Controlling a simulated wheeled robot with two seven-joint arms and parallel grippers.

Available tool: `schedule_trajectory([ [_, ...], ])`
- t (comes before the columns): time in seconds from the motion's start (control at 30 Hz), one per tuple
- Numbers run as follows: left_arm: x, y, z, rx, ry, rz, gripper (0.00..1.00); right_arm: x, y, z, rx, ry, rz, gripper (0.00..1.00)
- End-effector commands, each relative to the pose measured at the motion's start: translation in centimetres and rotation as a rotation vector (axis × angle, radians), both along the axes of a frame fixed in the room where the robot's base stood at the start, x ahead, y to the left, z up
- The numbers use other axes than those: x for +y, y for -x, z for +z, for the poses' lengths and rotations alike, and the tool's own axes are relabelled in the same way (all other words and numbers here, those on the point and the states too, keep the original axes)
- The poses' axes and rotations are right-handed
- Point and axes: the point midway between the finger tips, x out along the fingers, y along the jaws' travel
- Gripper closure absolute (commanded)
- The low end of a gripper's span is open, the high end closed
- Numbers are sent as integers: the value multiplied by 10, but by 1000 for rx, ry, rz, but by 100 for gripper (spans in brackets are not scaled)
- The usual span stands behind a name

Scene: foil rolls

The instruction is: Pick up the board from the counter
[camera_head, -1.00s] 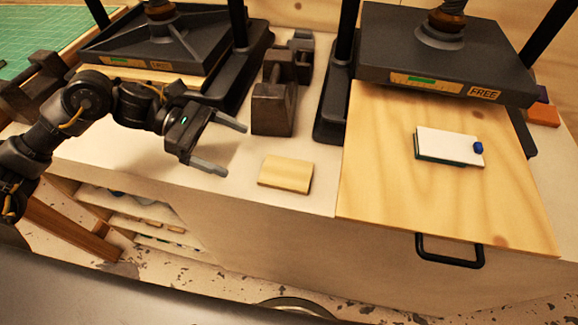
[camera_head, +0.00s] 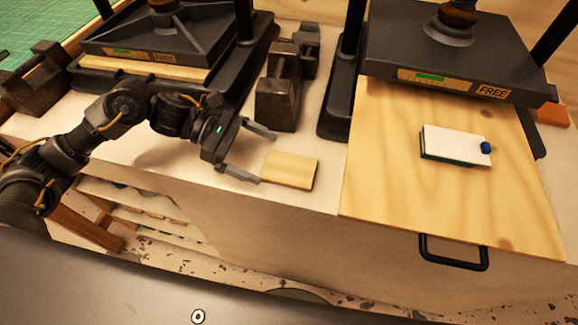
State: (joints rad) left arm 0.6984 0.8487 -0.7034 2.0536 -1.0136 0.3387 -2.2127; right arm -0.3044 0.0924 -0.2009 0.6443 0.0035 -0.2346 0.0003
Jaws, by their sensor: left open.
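The board (camera_head: 291,170) is a small flat piece of light wood. It lies on the pale counter (camera_head: 318,196), left of the larger wooden panel. My left gripper (camera_head: 265,158) is open just left of the board. One fingertip is near its far left corner and the other near its close left corner. I cannot tell whether the fingers touch it. My right gripper is not in view.
A dark iron weight (camera_head: 277,100) stands just behind the board. A white-topped block (camera_head: 455,146) lies on that panel. Another press (camera_head: 165,45) is at back left.

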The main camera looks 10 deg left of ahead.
Motion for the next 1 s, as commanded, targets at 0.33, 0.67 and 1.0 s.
schedule_trajectory([
  [0.33, -42, 5, -15, 3, 3, -2, 4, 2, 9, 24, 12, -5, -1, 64],
  [0.67, -45, 5, -20, 0, 1, -1, 8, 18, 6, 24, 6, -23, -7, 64],
  [1.0, -45, 5, -19, 1, 1, -1, 52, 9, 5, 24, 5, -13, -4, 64],
])
